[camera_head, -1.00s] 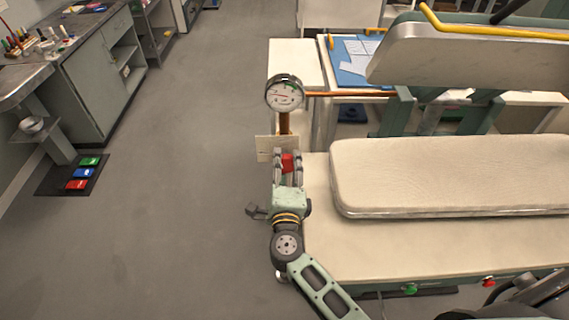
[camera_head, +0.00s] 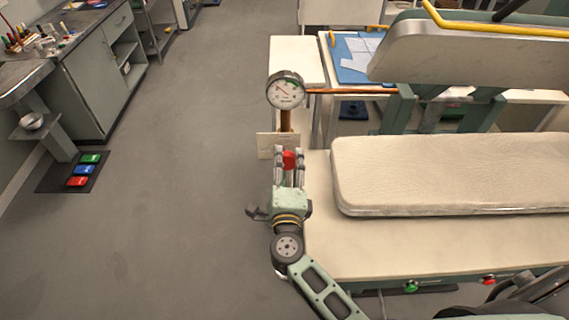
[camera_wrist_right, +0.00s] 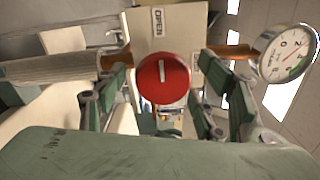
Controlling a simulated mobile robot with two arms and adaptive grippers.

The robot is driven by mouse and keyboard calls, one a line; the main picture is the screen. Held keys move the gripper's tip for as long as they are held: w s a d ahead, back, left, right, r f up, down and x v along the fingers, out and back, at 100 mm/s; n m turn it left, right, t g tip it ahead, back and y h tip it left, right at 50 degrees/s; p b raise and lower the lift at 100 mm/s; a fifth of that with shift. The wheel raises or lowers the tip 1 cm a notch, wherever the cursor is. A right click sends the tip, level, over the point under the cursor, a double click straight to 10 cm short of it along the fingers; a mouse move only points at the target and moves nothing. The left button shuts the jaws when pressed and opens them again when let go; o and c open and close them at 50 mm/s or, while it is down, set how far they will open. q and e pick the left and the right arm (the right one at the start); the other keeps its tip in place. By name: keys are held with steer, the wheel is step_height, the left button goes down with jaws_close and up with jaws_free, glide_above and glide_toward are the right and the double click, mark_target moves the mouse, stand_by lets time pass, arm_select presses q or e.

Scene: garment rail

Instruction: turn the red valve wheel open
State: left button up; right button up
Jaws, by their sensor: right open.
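The red valve wheel (camera_head: 289,159) sits on a pipe below a pressure gauge (camera_head: 285,90). My right gripper (camera_head: 289,153) is open, with one finger on each side of the wheel. In the right wrist view the wheel (camera_wrist_right: 163,79) faces me, its white mark nearly upright, between the fingers with gaps on both sides. A pale plate (camera_wrist_right: 165,30) behind it carries an OPEN label (camera_wrist_right: 158,18). The gauge (camera_wrist_right: 288,54) shows at the upper right. My left gripper is not in view.
A bench with a cream pad (camera_head: 450,170) stands right of my right gripper. A copper pipe (camera_head: 350,92) runs right from the gauge. Open grey floor (camera_head: 180,200) lies to the left. A mat with coloured pedals (camera_head: 60,172) lies at the far left.

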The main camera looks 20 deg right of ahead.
steer(key=v, duration=1.1)
steer(key=shift+a, duration=0.1)
steer(key=s+a+f+n+g+y+b, duration=0.1)
steer(key=s+f+n+g+y+b, duration=0.15)
steer(key=f+n, duration=0.65)
steer(key=s+a+f+n+g+y+b, duration=0.1)
steer(key=s+f+n+y+b, duration=0.15)
steer(key=f, duration=1.15)
steer(key=s+a+f+n+g+y+b, duration=0.1)
steer(key=s+a+f+n+g+y, duration=0.3)
steer(key=f, duration=0.8)
steer(key=s+d+f+n+g+h+b, duration=0.15)
steer(key=s+d+f+n, duration=0.25)
steer(key=s+f, duration=0.4)
steer(key=s+d+f+n+g+h+b, duration=0.1)
steer(key=s+d+f+n+g+b, duration=0.15)
steer(key=s+d+f, duration=0.6)
steer(key=s+d+f+n+g, duration=0.2)
steer(key=s+f, duration=0.3)
steer(key=s, duration=0.1)
steer(key=s+d+f+n+g+h+b, duration=0.1)
steer(key=s+d+f+n+g, duration=0.1)
steer(key=s+f, duration=0.3)
steer(key=shift+s+g, duration=0.45)
steer(key=shift+s, duration=0.7)
